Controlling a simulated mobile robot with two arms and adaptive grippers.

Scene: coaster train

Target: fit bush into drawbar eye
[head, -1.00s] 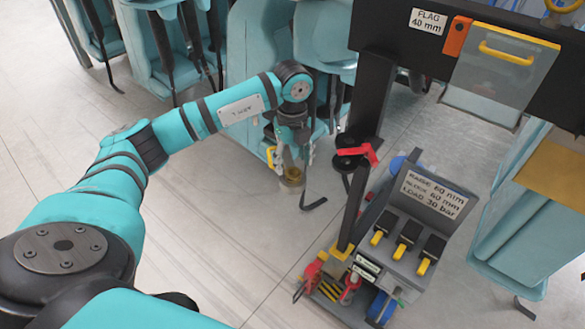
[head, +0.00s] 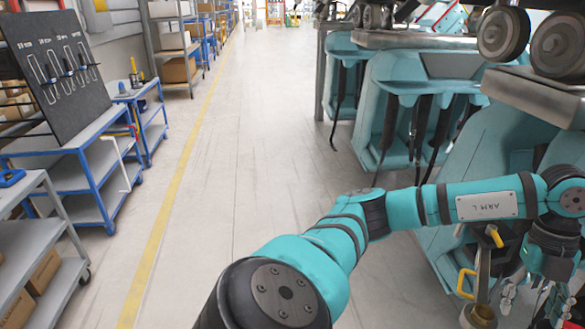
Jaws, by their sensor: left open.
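My left gripper (head: 533,300) hangs open at the lower right edge, fingers pointing down, in front of the teal cars. Just left of it, a grey bar (head: 483,273) runs down to a brass-coloured ring (head: 478,316) at the bottom edge, which looks like the drawbar eye. The gripper's fingers appear apart from this ring. I cannot tell whether a bush sits inside it, as the picture cuts it off low down. My right gripper is out of view.
Teal coaster cars (head: 425,105) with dark hanging straps line the right side. A blue-framed trolley (head: 85,165) with a tool board (head: 62,75) and a grey shelf cart (head: 25,240) stand at left. The aisle floor (head: 255,130) between is clear.

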